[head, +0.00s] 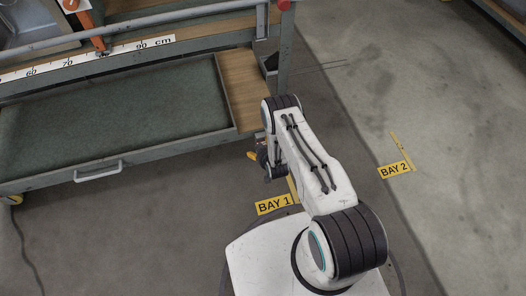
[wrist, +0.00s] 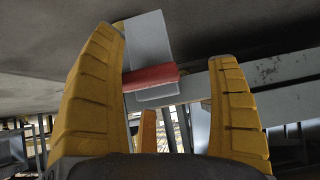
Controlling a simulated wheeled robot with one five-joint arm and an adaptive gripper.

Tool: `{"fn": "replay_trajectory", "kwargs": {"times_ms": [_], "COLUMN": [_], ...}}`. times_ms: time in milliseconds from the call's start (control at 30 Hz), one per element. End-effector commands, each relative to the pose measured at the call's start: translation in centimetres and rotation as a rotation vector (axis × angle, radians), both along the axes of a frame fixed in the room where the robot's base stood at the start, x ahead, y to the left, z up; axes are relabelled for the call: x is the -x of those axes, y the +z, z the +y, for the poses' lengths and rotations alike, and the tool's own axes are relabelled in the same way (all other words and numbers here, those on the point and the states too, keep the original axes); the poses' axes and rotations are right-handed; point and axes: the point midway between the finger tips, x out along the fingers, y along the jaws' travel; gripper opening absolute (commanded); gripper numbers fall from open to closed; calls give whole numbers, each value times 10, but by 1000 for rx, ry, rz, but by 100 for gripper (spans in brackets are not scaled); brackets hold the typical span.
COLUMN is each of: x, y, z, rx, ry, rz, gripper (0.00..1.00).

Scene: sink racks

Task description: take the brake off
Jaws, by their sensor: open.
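A red bar (wrist: 150,77), possibly the brake's pedal or lever, lies across a light grey plate (wrist: 150,40) in the wrist view. My gripper (wrist: 167,48) has its two yellow fingers spread wide, one to each side of the red bar. The bar's left end is close to the left finger, and a gap is left on the right. I cannot tell whether anything touches. In the head view my gripper (head: 254,155) is mostly hidden behind my arm, low beside the right end of a grey-green cart (head: 228,92).
The cart has a handle (head: 98,171), a centimetre scale (head: 95,60) and a yellow caster (head: 15,199). A grey beam (wrist: 285,85) runs right of the red bar; an orange post (wrist: 147,130) shows below it. Floor near the BAY 2 label (head: 395,170) is clear.

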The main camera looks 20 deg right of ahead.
Motion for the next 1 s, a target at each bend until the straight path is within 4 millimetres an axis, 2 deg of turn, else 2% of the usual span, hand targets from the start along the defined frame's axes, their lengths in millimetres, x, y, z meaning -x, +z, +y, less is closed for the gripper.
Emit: {"fn": "replay_trajectory", "kwargs": {"times_ms": [33,100,567,1000], "x": [-1,0,8,49], "y": [1,0,3,43], "z": [-1,-1,0,0], "rx": [1,1,-1,0], "ry": [-1,-1,-1,-1], "rz": [-3,-1,8,7], "gripper": [87,93,93,93]}}
